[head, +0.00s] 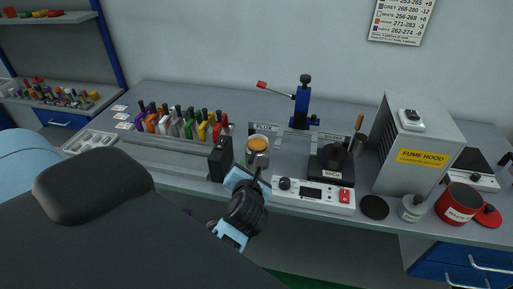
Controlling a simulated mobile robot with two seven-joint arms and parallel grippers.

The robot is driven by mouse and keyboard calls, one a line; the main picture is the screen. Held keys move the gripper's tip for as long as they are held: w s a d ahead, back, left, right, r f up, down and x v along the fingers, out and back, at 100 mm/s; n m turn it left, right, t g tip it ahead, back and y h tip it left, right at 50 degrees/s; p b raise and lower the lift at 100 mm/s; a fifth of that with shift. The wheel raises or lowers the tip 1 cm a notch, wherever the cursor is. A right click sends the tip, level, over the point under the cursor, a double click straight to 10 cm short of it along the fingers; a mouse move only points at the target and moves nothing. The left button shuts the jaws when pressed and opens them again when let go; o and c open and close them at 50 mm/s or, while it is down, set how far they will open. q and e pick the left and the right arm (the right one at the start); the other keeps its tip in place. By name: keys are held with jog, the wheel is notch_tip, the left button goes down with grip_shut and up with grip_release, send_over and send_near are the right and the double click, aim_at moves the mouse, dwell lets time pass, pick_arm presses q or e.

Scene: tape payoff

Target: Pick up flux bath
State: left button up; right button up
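The flux bath (257,145) is a small round pot with an amber top. It stands upright near the middle of the bench, by a small FLUX sign (262,127). My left gripper (252,172), light blue and black, is right at the near side of the pot, with its finger end up against the pot's lower part in the picture. The gripper hides the lower part of the pot, and I cannot tell whether the fingers touch it or how far they are apart. My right gripper is not in view.
A black block (220,159) stands just left of the pot, beside a row of coloured bottles (184,122). A white control unit (313,194) and a black soldering pot (333,160) lie to the right. A blue-posted press (301,105) stands behind. The fume hood (418,150) is further right.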

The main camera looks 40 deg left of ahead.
aim_at(253, 157)
pick_arm(q)
jog(key=shift+w+a+f, duration=0.15)
jog(key=shift+w+a, duration=0.25)
jog(key=shift+w, duration=0.15)
jog(key=shift+w+a+f+p, duration=0.1)
jog(key=shift+w+a, duration=0.2)
jog(key=shift+w, duration=0.4)
jog(key=shift+w+a+f+p, duration=0.15)
jog(key=shift+w+a, duration=0.1)
jog(key=shift+w, duration=0.4)
jog(key=shift+w+a+f+p, duration=0.1)
jog(key=shift+w+a, duration=0.2)
jog(key=shift+w, duration=0.4)
jog(key=shift+w+a+f, duration=0.15)
jog(key=shift+w+a, duration=0.1)
grip_shut()
